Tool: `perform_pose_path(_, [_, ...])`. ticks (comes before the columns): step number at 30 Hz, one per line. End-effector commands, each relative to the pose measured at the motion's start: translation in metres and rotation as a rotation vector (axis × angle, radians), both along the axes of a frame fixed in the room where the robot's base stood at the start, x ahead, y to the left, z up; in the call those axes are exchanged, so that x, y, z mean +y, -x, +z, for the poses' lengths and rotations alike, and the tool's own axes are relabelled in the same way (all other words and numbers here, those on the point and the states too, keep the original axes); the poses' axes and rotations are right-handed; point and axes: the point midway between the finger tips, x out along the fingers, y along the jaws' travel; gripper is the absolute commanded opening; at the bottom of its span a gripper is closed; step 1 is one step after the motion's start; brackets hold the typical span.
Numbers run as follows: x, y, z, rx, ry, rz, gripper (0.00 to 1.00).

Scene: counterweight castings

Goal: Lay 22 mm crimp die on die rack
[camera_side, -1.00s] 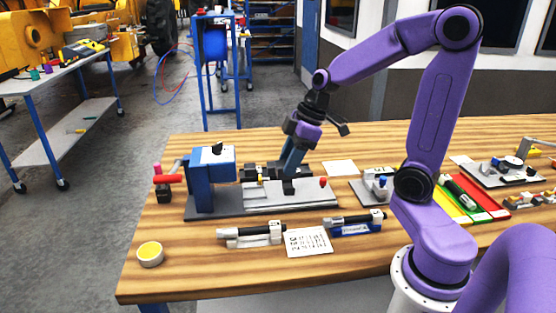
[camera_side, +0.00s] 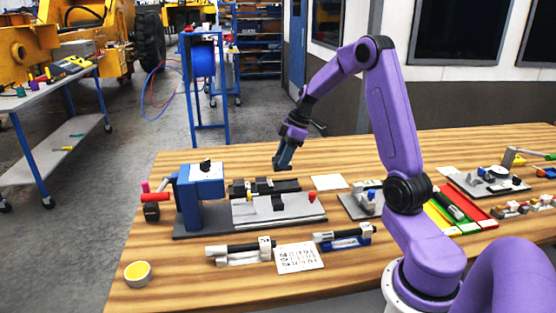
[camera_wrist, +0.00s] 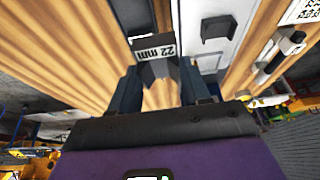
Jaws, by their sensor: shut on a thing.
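My gripper (camera_side: 284,161) is above the bench, close over the low black slotted block that looks like the die rack (camera_side: 264,187). In the wrist view, my gripper (camera_wrist: 159,80) is shut on a dark crimp die (camera_wrist: 154,70) whose white label reads "22 mm". The die is between the two fingers, its label facing the camera. In the side view the die is too small to tell from the dark fingertips. The rack lies behind a grey plate and appears clear of the gripper.
A blue press (camera_side: 202,195) with a red handle stands left of the grey plate (camera_side: 305,208). A small black block (camera_side: 278,203) sits on that plate. Crimp tools, a printed card (camera_side: 299,258) and a yellow-filled cup (camera_side: 137,273) lie in front. Bench behind the rack is clear.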

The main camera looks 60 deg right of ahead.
Motion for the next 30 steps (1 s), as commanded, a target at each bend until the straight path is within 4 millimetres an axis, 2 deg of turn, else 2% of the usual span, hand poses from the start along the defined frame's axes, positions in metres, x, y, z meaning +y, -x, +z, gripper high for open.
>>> perform_pose_path(1, [-0.012, -0.002, -0.006, 0.0, -0.002, -0.006, 0.2])
perform_pose_path(3, [-0.024, -0.004, -0.011, -0.003, -0.004, -0.006, 0.2])
perform_pose_path(8, [-0.037, -0.006, -0.017, -0.008, -0.005, -0.006, 0.2])
perform_pose_path(21, [-0.039, -0.006, -0.019, -0.009, -0.005, -0.006, 0.2])
perform_pose_path(30, [-0.039, -0.006, -0.039, -0.006, -0.006, -0.005, 0.2])
